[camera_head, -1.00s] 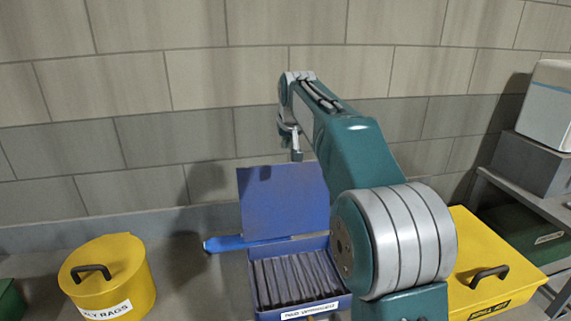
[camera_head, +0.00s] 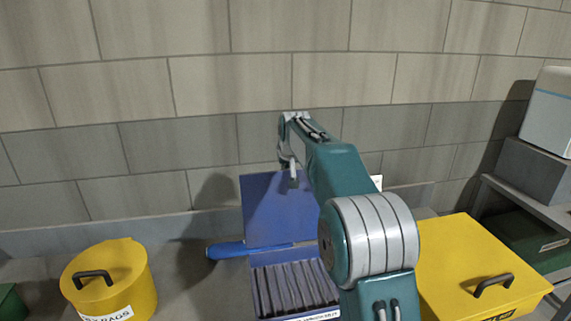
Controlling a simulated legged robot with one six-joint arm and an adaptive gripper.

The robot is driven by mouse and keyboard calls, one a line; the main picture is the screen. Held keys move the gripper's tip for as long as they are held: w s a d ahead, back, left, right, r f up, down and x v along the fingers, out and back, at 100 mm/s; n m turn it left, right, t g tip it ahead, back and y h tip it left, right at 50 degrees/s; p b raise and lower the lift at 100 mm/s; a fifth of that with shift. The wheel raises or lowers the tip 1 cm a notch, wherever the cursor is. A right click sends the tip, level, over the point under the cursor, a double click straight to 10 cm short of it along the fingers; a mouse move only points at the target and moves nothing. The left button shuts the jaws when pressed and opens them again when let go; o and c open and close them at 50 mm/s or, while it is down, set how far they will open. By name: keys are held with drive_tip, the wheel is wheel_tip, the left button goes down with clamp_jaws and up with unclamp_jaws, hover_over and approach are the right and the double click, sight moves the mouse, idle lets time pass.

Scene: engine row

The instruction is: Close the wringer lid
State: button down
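The wringer (camera_head: 258,298) is a blue box with dark ribbed slats inside, in the lower middle of the head view. Its blue lid (camera_head: 265,208) stands raised and open at the back of the box. A blue handle (camera_head: 228,250) sticks out to the left near the hinge line. My gripper (camera_head: 291,178) hangs from the end of my arm in front of or above the lid's upper right part. I cannot tell whether it touches the lid. The fingers are small and partly hidden by my arm, which also covers the right side of the wringer.
A yellow round can (camera_head: 125,280) with a black handle stands at the left. A yellow bin (camera_head: 455,265) with a black handle stands at the right. A shelf (camera_head: 515,195) with grey boxes is at the far right. A block wall (camera_head: 170,150) closes the back.

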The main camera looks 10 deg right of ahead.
sight(289, 172)
drive_tip(key=shift+s, duration=1.4)
drive_tip(key=shift+s+r, duration=0.1)
drive_tip(key=shift+s, duration=0.05)
drive_tip(key=shift+s+r, duration=0.15)
drive_tip(key=shift+s, duration=0.15)
